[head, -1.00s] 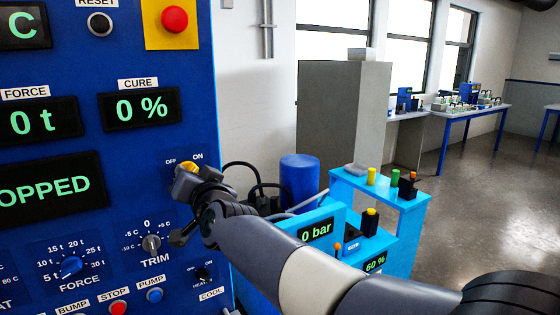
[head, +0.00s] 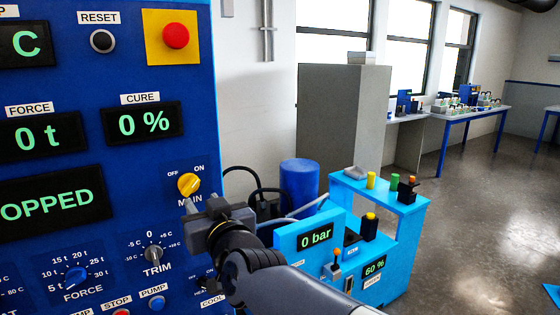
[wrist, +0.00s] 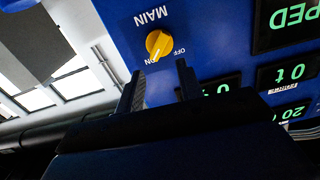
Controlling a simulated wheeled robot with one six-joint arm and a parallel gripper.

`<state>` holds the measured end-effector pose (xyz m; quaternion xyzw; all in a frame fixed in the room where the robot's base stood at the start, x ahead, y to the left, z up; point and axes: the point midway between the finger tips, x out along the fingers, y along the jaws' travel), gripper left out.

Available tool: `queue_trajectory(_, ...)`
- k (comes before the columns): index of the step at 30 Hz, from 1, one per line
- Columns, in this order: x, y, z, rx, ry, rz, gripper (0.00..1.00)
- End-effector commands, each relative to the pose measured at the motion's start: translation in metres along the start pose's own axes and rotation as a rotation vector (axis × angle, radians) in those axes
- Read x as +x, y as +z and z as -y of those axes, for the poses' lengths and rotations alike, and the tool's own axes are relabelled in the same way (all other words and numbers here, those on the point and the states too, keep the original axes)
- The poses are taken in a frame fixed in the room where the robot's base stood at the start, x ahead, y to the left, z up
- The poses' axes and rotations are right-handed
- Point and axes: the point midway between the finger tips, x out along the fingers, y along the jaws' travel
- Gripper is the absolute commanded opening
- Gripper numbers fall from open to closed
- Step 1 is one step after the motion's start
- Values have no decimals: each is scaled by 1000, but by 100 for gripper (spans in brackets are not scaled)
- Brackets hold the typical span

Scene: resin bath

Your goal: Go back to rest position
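My gripper (head: 203,206) is just below and in front of the yellow MAIN knob (head: 189,184) on the blue control panel (head: 75,85). In the wrist view the two dark fingers of my gripper (wrist: 160,88) stand apart with nothing between them. The yellow knob (wrist: 158,44) shows beyond the fingertips, clear of them. Its pointer mark is toward ON. My arm comes in from the bottom of the head view.
A light blue unit (head: 352,187) with a 0 bar display, levers and coloured knobs stands right of the panel. A dark blue drum (head: 299,180) and a grey cabinet (head: 343,120) are behind it. The floor (head: 480,200) at right is clear.

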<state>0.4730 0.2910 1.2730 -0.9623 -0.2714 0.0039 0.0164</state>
Motion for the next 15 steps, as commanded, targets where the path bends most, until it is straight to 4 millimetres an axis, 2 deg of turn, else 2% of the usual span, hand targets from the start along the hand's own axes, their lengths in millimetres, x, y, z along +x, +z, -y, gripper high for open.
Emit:
queue_trajectory(6, -14, 0, 0, 0, -1, 1, 35)
queue_trajectory(15, -16, 0, 0, 1, 0, 1, 35)
